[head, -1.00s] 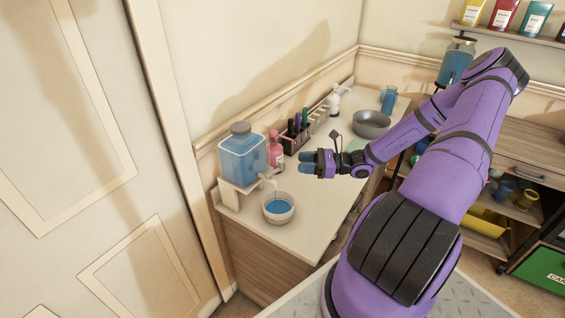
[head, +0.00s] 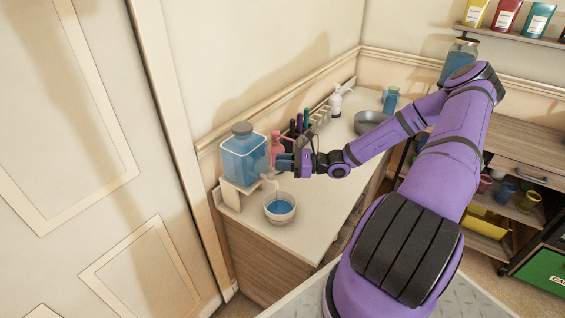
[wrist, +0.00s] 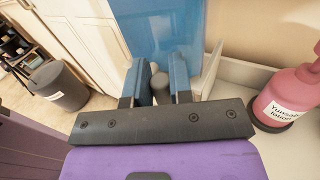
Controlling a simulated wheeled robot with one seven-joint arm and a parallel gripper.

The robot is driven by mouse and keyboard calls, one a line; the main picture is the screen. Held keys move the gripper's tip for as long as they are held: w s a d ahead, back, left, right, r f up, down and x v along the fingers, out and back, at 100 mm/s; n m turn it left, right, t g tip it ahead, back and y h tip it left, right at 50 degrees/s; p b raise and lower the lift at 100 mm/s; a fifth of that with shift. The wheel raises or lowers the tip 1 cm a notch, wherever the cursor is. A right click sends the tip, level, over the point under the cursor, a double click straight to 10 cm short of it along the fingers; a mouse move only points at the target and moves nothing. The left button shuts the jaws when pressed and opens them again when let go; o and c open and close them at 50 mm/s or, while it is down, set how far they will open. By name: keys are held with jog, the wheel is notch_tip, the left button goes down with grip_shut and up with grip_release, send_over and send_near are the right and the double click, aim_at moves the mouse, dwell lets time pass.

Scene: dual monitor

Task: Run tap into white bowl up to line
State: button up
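The white bowl (head: 281,219) stands on the counter below the tap and holds blue liquid (head: 280,207). No fill line can be made out at this size. A clear tank of blue liquid (head: 243,160) sits on a white stand behind it, with the pale tap (head: 268,183) jutting out over the bowl. My gripper (head: 283,163) is beside the tank, just above the tap. In the wrist view my gripper (wrist: 159,82) is open, its blue fingers on either side of a small grey knob (wrist: 158,80) in front of the blue tank (wrist: 160,30). Contact cannot be told.
A pink pump bottle (head: 275,145) stands close behind my gripper; it also shows in the wrist view (wrist: 288,95). A rack of dark bottles (head: 298,128), a white bottle (head: 335,101) and a grey basin (head: 369,121) are farther back. The front counter right of the bowl is clear.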

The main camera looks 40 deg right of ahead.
grip_shut()
jog(key=shift+w+a+n+g+y, duration=0.1)
jog(key=shift+w+n+g+y, duration=0.25)
jog(key=shift+n+g+y, duration=0.55)
jog(key=shift+w+n+g+y, duration=0.35)
jog(key=shift+n+g, duration=0.35)
jog(key=shift+g, duration=0.5)
jog(key=o, duration=0.6)
grip_release()
jog(key=shift+c, duration=0.2)
jog(key=shift+s, duration=0.1)
